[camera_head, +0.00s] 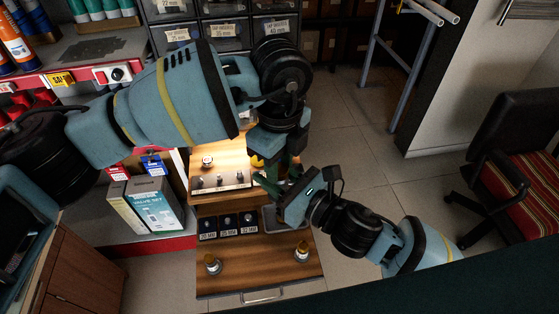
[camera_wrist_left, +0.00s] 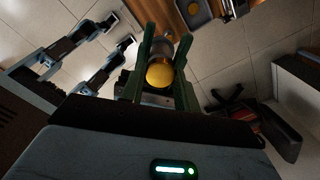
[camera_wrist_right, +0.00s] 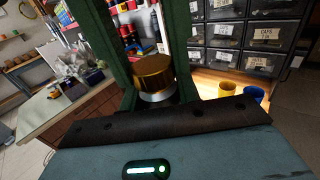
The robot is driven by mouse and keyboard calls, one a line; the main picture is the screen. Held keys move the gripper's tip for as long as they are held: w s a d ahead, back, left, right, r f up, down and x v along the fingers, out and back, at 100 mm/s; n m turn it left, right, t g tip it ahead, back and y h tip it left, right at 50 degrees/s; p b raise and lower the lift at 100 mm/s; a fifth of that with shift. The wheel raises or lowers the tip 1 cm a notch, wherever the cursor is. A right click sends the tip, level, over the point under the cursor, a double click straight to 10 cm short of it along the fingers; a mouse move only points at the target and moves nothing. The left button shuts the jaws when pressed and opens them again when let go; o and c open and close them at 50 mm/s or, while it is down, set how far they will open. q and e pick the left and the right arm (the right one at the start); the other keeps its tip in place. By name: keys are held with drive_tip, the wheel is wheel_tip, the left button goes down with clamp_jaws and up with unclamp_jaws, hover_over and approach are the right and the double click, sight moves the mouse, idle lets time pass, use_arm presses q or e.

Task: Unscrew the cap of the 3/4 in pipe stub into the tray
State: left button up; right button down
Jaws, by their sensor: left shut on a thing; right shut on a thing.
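My left gripper (camera_head: 268,160) reaches down over the wooden bench; its green fingers are shut on a yellow, round-ended piece (camera_wrist_left: 160,74) in the left wrist view. My right gripper (camera_head: 278,185) comes in from the right, close to the left one. In the right wrist view its fingers are shut on a brass cylinder (camera_wrist_right: 152,70) with a silvery ring below it. I cannot tell which piece is the cap and which is the pipe stub. A grey tray (camera_head: 268,220) lies partly hidden behind the right gripper; its inside is mostly covered.
Several black labelled bins (camera_head: 228,226) sit left of the tray. A metal plate (camera_head: 222,182) holds small parts.

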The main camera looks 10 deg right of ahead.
use_arm(q)
drive_tip(key=n, duration=0.4)
drive_tip(key=shift+w+n, duration=0.1)
drive_tip(key=shift+n, duration=0.3)
drive_tip(key=n, duration=0.4)
drive_tip(key=o, duration=1.1)
drive_tip(key=shift+r, duration=0.15)
drive_tip(key=shift+r, duration=2.2)
drive_tip(key=shift+c, duration=0.5)
